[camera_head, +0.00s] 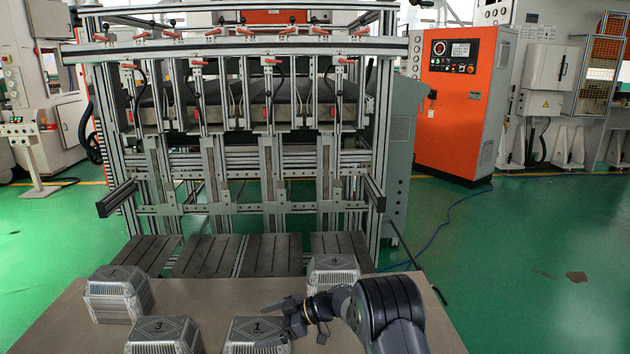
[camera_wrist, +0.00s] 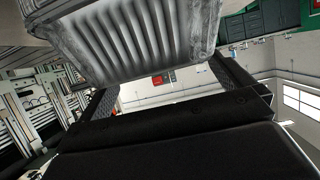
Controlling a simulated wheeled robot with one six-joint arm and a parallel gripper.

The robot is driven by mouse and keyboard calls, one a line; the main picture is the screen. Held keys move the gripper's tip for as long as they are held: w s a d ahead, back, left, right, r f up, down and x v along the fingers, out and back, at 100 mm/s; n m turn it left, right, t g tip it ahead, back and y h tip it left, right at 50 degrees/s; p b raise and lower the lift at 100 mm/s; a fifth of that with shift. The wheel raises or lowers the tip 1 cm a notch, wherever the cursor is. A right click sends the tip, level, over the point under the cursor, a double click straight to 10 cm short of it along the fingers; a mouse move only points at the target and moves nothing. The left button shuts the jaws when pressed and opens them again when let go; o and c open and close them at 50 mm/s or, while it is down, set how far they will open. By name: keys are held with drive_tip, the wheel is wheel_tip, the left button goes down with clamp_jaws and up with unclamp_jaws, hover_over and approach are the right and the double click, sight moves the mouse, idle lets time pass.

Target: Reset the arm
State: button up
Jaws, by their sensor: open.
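My gripper (camera_head: 284,318) is open at the end of my dark arm, low over the front of the table and pointing left. It is close by the silver ribbed tray block marked 1 (camera_head: 240,335), partly in front of it. In the wrist view, my open gripper (camera_wrist: 165,92) has a finger at each side, and a ribbed silver tray block (camera_wrist: 140,40) fills the top beyond the fingers. I cannot tell whether they touch. Nothing shows held between the fingers.
The brown table (camera_head: 220,297) also bears block 3 (camera_head: 163,335), block 4 (camera_head: 332,271) behind my gripper, and another block (camera_head: 123,293) at the left. Dark slatted plates (camera_head: 273,255) and a tall metal frame (camera_head: 272,208) stand behind. An orange cabinet (camera_head: 455,120) is at the back right.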

drive_tip(key=shift+x, duration=1.05)
drive_tip(key=shift+d+r+p, duration=0.15)
drive_tip(key=shift+r+p, duration=0.2)
drive_tip(key=shift+r, duration=0.8)
drive_tip(key=shift+d+r+p, duration=0.1)
drive_tip(key=shift+r+p, duration=0.2)
drive_tip(key=shift+r, duration=0.8)
